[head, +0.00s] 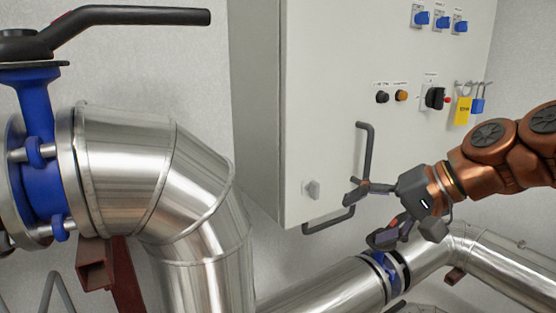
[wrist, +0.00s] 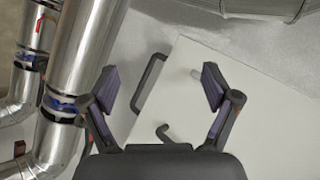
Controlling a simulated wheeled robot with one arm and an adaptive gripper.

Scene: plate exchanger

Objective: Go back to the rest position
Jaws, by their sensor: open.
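My gripper (head: 368,212) is at the end of the copper-coloured arm that comes in from the right. Its two dark fingers are spread apart and nothing is between them. In the wrist view the open fingers (wrist: 160,88) stand on either side of a dark cabinet handle (wrist: 149,82), which lies beyond them. In the head view the handle (head: 366,155) is on the front of the grey-white cabinet (head: 340,80), just behind the upper finger. I cannot tell whether the finger touches it.
A large steel pipe elbow (head: 180,190) and a blue valve (head: 40,150) with a long black lever (head: 140,16) fill the left. Another pipe (head: 320,290) with a blue valve (head: 383,275) runs below my gripper. The cabinet carries switches (head: 434,98) and a blue padlock (head: 478,105).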

